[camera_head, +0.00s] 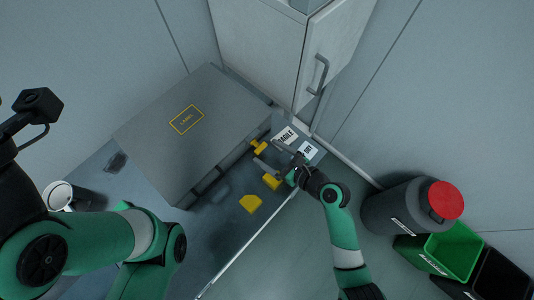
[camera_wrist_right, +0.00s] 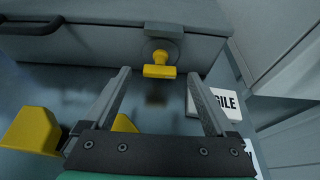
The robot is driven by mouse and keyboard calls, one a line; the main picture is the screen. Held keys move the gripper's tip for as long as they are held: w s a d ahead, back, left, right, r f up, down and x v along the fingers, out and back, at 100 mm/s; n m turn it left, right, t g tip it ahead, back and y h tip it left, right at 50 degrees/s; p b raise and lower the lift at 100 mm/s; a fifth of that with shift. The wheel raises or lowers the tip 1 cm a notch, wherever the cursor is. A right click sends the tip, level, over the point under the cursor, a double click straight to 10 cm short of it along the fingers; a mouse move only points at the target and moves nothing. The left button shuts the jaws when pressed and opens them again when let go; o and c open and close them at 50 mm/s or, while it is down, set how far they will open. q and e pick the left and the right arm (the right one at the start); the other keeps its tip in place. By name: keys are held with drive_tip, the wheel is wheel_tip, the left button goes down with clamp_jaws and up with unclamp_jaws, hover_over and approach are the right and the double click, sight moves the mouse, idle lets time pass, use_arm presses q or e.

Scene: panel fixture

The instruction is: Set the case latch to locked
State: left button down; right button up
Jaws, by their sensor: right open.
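The grey case (camera_head: 190,130) lies on the table with a yellow-framed label on its lid. Its yellow latch handle (camera_head: 259,146) sticks out of the front side near the right end. In the right wrist view the latch handle (camera_wrist_right: 160,70) sits on a round grey mount, its bar lying crosswise. My right gripper (camera_head: 271,154) is open and points at the latch, with the two fingers (camera_wrist_right: 158,76) spread to either side and a gap before the handle. Nothing is between the fingers. My left arm shows at lower left, but its gripper is not visible.
Yellow blocks (camera_head: 251,203) (camera_wrist_right: 33,130) stand on the table before the case. A FRAGILE card (camera_head: 285,136) lies right of the latch. A cabinet (camera_head: 325,50) stands behind. A white mug (camera_head: 58,195) is at left; a red-lidded container (camera_head: 395,212) and green bin (camera_head: 452,250) are at right.

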drive_tip(key=shift+x, duration=0.75)
drive_tip(key=c, duration=1.4)
drive_tip(key=shift+s+a+r+n+t+h+p, duration=0.1)
drive_tip(key=shift+s+n+t+h+p, duration=0.1)
drive_tip(key=shift+n+p, duration=0.35)
drive_tip(key=shift+s+a+r+n+t+h+p, duration=0.15)
drive_tip(key=shift+n+t+h+p, duration=0.1)
drive_tip(key=shift+p, duration=0.45)
drive_tip(key=shift+f+n+t, duration=0.2)
drive_tip(key=shift+n+t, duration=0.05)
drive_tip(key=shift+n, duration=0.25)
drive_tip(key=shift+f+n+t+h, duration=0.15)
drive_tip(key=shift+n+t+h, duration=0.15)
drive_tip(key=shift+n+h, duration=0.3)
